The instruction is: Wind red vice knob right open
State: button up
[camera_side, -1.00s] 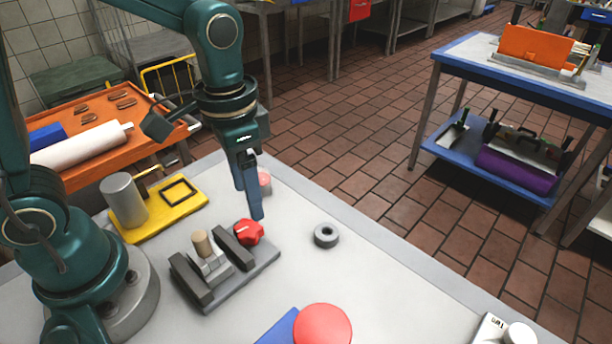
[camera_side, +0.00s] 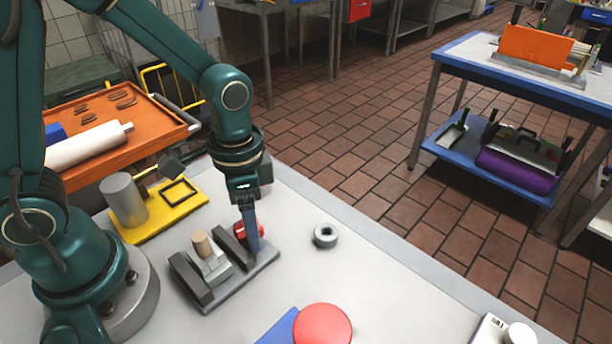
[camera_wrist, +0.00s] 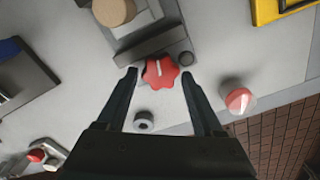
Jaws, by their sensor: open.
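The red vice knob (camera_wrist: 161,71) is star-shaped with a white mark, and sits at the end of the grey vice (camera_side: 226,270). In the wrist view it lies between the tips of my open gripper (camera_wrist: 160,76), with a gap visible on at least the right side. In the side view my gripper (camera_side: 250,232) points down at the knob (camera_side: 240,231), and its fingers partly cover it. A tan cylinder (camera_side: 202,244) stands on a grey block between the vice jaws; it also shows in the wrist view (camera_wrist: 113,10).
A grey ring (camera_side: 325,235) lies on the table right of the vice. A yellow tray (camera_side: 160,214) with a grey cylinder (camera_side: 124,200) is behind left. A red disc (camera_side: 322,325) and blue piece (camera_side: 279,328) are in front. Another red-topped knob (camera_wrist: 239,100) shows in the wrist view.

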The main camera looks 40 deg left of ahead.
grip_shut()
jog(key=c, duration=1.1)
grip_release()
jog(key=shift+a+n, duration=0.1)
jog(key=shift+n, duration=1.5)
jog(key=c, duration=1.1)
grip_release()
grip_release()
jog(key=shift+r, duration=0.1)
jog(key=shift+r, duration=2.5)
